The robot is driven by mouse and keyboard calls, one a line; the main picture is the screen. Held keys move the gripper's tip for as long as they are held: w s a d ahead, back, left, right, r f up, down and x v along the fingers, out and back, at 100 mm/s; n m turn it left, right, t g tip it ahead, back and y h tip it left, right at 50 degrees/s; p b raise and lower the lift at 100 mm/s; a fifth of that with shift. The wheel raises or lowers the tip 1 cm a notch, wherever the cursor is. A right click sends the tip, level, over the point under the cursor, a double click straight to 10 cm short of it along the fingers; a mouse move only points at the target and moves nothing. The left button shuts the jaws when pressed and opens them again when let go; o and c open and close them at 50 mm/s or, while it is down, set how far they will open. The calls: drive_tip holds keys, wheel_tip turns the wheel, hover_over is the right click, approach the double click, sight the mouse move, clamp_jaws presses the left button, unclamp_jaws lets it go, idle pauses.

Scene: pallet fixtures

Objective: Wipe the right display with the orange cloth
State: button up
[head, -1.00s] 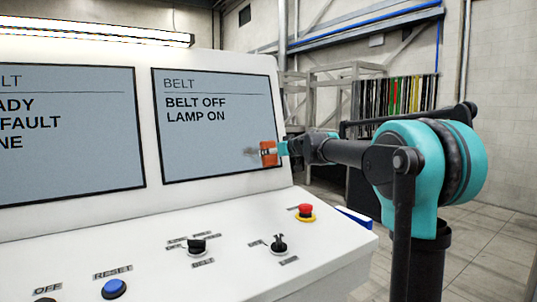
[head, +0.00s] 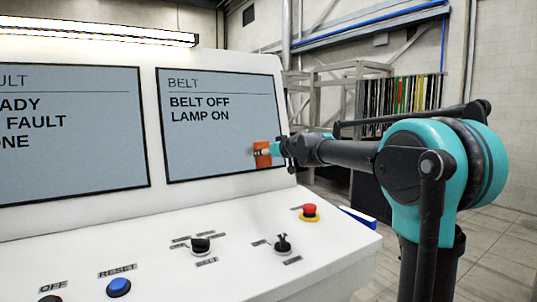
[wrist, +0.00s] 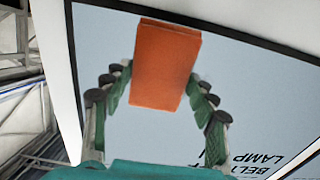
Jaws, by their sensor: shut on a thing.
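The right display (head: 215,135) is a grey-blue screen in a black frame that reads BELT, BELT OFF, LAMP ON. The orange cloth (head: 262,155) is a small block-like pad at the display's lower right part. My gripper (head: 278,150) comes in from the right and is shut on it. In the wrist view the cloth (wrist: 167,68) sits between the two green fingers of my gripper (wrist: 160,85), in front of the display (wrist: 230,85). The cloth looks to be at the screen, but I cannot tell whether it touches. No smudge shows on the visible glass.
A left display (head: 75,135) stands beside it. The sloped white panel below holds a red stop button (head: 310,211), two black switches (head: 201,245) and a blue reset button (head: 119,287). A rack of panels (head: 400,95) stands behind my arm.

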sight(246, 155)
drive_tip(key=shift+s+a, duration=0.6)
drive_tip(key=shift+a, duration=0.35)
drive_tip(key=shift+s+a, duration=0.65)
drive_tip(key=shift+a, duration=0.25)
drive_tip(key=shift+s+a, duration=0.6)
drive_tip(key=shift+a, duration=0.35)
drive_tip(key=shift+s, duration=0.1)
drive_tip(key=shift+v, duration=2.85)
drive_tip(key=shift+d, duration=0.15)
drive_tip(key=v, duration=0.2)
drive_tip(key=shift+s+d+r, duration=0.1)
drive_tip(key=shift+s+d, duration=0.05)
drive_tip(key=shift+s, duration=0.2)
drive_tip(key=shift+w, duration=0.15)
drive_tip(key=shift+w+a, duration=0.65)
drive_tip(key=shift+w, duration=0.25)
drive_tip(key=shift+w+a, duration=0.6)
drive_tip(key=shift+w, duration=0.3)
drive_tip(key=shift+w+a, duration=0.65)
drive_tip(key=shift+w, duration=0.25)
